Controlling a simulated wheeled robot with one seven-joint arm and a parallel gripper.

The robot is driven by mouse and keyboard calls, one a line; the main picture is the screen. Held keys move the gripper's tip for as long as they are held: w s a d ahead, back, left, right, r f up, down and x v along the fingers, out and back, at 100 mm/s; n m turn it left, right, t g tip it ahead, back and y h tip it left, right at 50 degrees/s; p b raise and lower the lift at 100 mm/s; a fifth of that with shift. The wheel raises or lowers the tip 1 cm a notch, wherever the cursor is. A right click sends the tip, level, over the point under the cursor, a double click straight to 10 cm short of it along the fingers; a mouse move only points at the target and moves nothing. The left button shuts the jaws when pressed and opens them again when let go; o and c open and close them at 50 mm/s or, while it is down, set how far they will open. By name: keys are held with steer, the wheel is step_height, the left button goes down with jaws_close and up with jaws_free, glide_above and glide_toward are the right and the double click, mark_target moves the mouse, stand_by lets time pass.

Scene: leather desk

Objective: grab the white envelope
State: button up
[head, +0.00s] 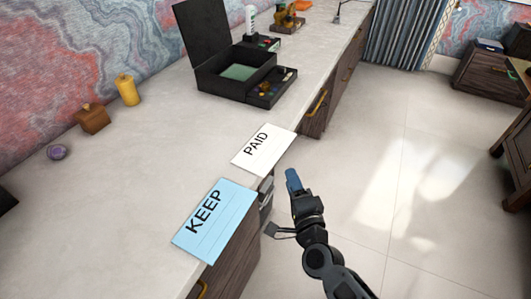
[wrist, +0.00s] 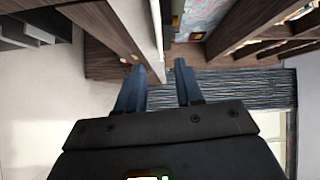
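The white envelope (head: 262,151), marked PAID, lies flat on the counter with its right end at the front edge. A light blue envelope (head: 214,222), marked KEEP, lies nearer to me along the same edge. My gripper (head: 292,176) is beyond the counter's front edge, to the right of and slightly below the white envelope in the head view, apart from it. In the wrist view, my gripper's two blue fingers (wrist: 159,67) stand apart with nothing between them. I cannot make out the envelope in the wrist view.
An open black box (head: 232,72) stands farther back on the pale counter (head: 150,165). A yellow candle (head: 128,90), a brown block (head: 92,118) and a small purple object (head: 57,152) stand by the wall.

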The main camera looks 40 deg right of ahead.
mark_target(265, 147)
steer(key=w+d+m, duration=0.1)
steer(key=w+d, duration=0.5)
steer(key=w, duration=0.3)
steer(key=shift+d+m+g+h, duration=0.3)
steer(key=shift+d+m+h, duration=0.05)
steer(key=shift+m+h, duration=0.05)
steer(key=shift+f, duration=0.1)
jaws_close()
